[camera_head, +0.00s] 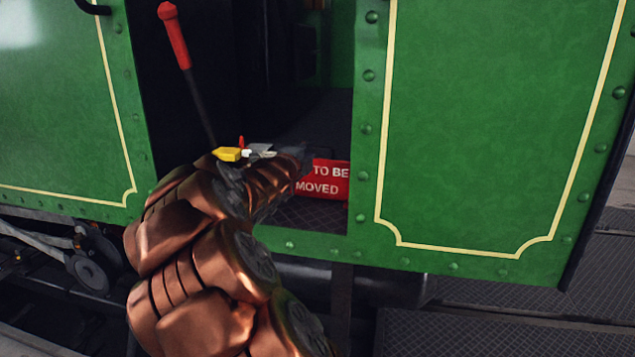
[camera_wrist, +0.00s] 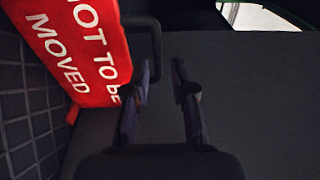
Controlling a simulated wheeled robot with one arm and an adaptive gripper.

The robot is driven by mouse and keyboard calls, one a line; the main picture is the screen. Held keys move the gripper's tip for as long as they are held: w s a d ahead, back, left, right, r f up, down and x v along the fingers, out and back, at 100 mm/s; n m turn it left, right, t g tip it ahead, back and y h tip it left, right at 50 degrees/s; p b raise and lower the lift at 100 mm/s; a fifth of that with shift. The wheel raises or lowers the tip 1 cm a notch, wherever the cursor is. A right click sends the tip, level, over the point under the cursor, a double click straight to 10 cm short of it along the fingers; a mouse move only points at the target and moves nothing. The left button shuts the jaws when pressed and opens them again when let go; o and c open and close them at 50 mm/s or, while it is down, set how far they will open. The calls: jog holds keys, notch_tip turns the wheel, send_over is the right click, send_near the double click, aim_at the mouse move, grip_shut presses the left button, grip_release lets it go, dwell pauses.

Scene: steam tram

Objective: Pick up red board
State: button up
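The red board (camera_head: 328,180) with white lettering, partly reading "TO BE MOVED", stands on the cab floor inside the green tram's doorway. My arm hides its left part in the head view. In the wrist view the red board (camera_wrist: 80,45) is at the upper left, with a dark handle-like loop (camera_wrist: 157,40) at its right edge.
Green riveted panels (camera_head: 480,120) flank the narrow doorway on both sides. A lever with a red handle (camera_head: 174,35) rises at the doorway's left, near my arm. The patterned cab floor (camera_head: 312,214) shows below the board. A bright opening (camera_wrist: 258,17) is at the wrist view's upper right.

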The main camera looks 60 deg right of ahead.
aim_at(318, 146)
jog(key=shift+s+f+x, duration=0.1)
jog(key=shift+s+x, duration=0.05)
jog(key=shift+x, duration=0.8)
jog(key=shift+s+f+x, duration=0.1)
jog(key=shift+s+x, duration=0.05)
jog(key=shift+x, duration=2.15)
grip_shut()
